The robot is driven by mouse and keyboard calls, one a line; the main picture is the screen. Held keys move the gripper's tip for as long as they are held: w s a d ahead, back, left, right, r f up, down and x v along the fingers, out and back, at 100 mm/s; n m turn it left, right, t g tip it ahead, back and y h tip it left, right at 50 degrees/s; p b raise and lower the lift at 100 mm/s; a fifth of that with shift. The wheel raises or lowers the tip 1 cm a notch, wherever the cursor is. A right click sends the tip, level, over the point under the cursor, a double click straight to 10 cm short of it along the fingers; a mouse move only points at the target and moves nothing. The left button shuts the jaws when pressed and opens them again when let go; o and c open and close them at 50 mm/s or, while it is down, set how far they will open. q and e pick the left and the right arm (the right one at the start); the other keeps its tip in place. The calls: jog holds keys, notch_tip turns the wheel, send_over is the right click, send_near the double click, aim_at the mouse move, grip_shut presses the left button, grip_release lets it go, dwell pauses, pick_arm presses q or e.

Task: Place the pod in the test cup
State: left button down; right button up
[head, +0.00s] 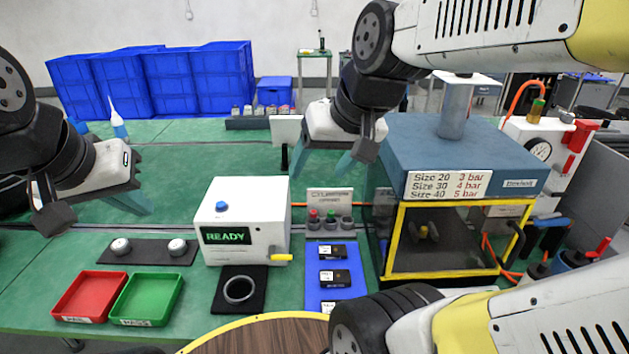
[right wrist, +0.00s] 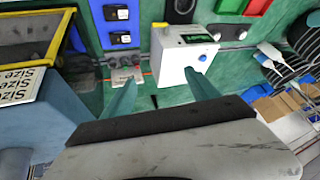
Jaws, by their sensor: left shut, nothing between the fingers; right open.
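Two small white round pods, a left one (head: 121,246) and a right one (head: 177,246), sit apart on a dark strip (head: 148,255) on the green bench. A dark ring-shaped cup (head: 239,290), which looks like the test cup, stands on a black mat in front of the white READY box (head: 245,215); I see nothing in it. My left gripper (head: 134,202) is shut and empty above the bench, behind the pods. My right gripper (head: 322,165) is open and empty, raised behind the READY box; its spread fingers also show in the right wrist view (right wrist: 162,92).
A red tray (head: 90,296) and a green tray (head: 147,299) lie at the front left. A blue panel with black modules (head: 333,279) lies right of the cup. The yellow-framed press (head: 455,240) stands on the right. Bench behind the pods is open.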

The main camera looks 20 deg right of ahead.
jog(key=w+d+f+m+g, duration=0.1)
jog(key=w+d+f+m, duration=0.2)
jog(key=w, duration=0.7)
jog(key=w+d+f+m+g, duration=0.15)
jog(key=w+d, duration=0.25)
jog(key=w, duration=0.5)
jog(key=w+d+f+m+g, duration=0.1)
jog(key=w+d+f, duration=0.2)
jog(key=f, duration=0.3)
jog(key=w+d+f+m+g+h, duration=0.1)
jog(key=w+d+f, duration=0.2)
jog(key=w+f, duration=0.2)
jog(key=w+d+f+m+g+h, duration=0.1)
jog(key=w+d+f, duration=0.2)
jog(key=f, duration=0.6)
jog(key=shift+w, duration=0.65)
jog(key=f, duration=0.8)
jog(key=shift+s+d, duration=0.2)
grip_shut()
jog(key=shift+r, duration=0.1)
